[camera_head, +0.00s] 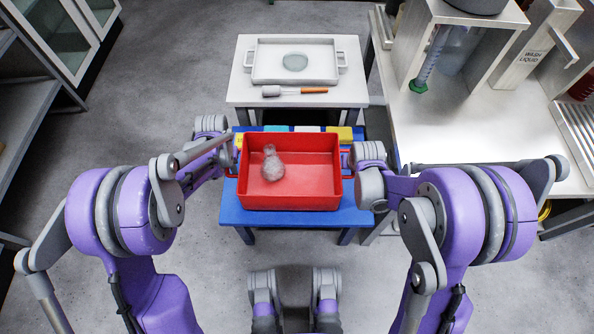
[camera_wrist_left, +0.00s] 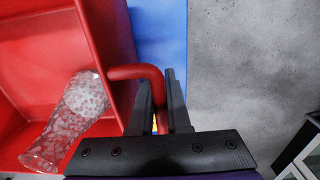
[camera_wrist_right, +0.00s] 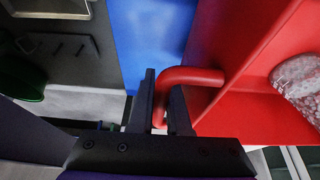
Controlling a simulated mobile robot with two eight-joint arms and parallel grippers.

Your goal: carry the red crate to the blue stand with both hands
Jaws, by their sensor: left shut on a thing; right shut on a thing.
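The red crate (camera_head: 290,197) is in the middle of the head view, over or on the blue stand (camera_head: 347,214); I cannot tell whether it touches the stand's top. A clear patterned glass vessel (camera_head: 271,163) is inside the crate, toward its left. My left gripper (camera_wrist_left: 161,105) is shut on the crate's red handle (camera_wrist_left: 140,72) on the left side. My right gripper (camera_wrist_right: 162,108) is shut on the other red handle (camera_wrist_right: 195,75) on the right side. In the head view both grippers are largely hidden by my wrists.
Behind stands a white table (camera_head: 240,94) with a white tray (camera_head: 257,67) and a brush-like tool (camera_head: 295,91). Small coloured blocks, one yellow (camera_head: 345,133), sit along the blue stand's back edge. A bench with shelving (camera_head: 470,120) is at right. Grey floor is open at left.

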